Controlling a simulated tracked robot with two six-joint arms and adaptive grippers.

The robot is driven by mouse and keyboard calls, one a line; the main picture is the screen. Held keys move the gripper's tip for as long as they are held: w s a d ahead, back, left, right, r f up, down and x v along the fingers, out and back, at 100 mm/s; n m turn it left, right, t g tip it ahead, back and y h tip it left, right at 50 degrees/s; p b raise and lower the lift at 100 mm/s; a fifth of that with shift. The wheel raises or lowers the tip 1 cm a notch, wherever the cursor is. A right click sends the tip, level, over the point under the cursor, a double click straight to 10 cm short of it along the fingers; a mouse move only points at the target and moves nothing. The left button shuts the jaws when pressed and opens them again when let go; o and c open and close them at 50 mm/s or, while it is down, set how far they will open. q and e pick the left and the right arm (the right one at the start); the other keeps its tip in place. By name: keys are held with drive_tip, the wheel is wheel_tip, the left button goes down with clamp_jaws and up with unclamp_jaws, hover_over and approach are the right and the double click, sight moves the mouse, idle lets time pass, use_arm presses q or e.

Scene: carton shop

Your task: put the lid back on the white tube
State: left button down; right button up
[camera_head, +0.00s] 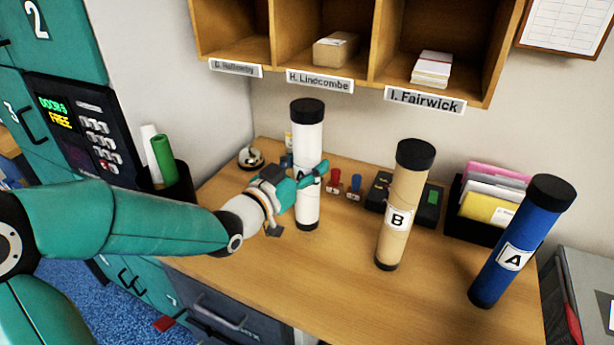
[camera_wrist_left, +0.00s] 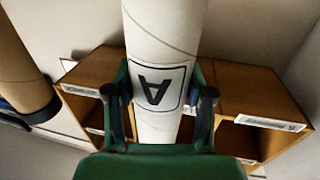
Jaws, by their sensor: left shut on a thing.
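The white tube (camera_head: 308,145) stands upright at the back middle of the wooden desk. A black lid (camera_head: 307,106) shows on its top end, and its lower end is black too. My left gripper (camera_head: 304,184) is shut on the tube at about mid-height, over its "A" label. In the left wrist view, the fingers (camera_wrist_left: 160,95) lie on both sides of the white tube (camera_wrist_left: 162,30), with the label upside down between them. The tube's ends are outside or hidden in that view. My right gripper is not in view.
A brown tube "B" (camera_head: 405,190) and a blue tube "A" (camera_head: 530,225) stand to the right, both with black lids. Small stamps (camera_head: 335,181), a black box (camera_head: 428,207) and a file holder (camera_head: 484,205) sit behind. Shelves (camera_head: 370,50) hang above. Front desk space is clear.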

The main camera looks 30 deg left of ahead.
use_arm(q)
wheel_tip(320, 180, down, 3)
drive_tip(key=shift+f, duration=0.1)
drive_tip(key=shift+c, duration=2.1)
unclamp_jaws()
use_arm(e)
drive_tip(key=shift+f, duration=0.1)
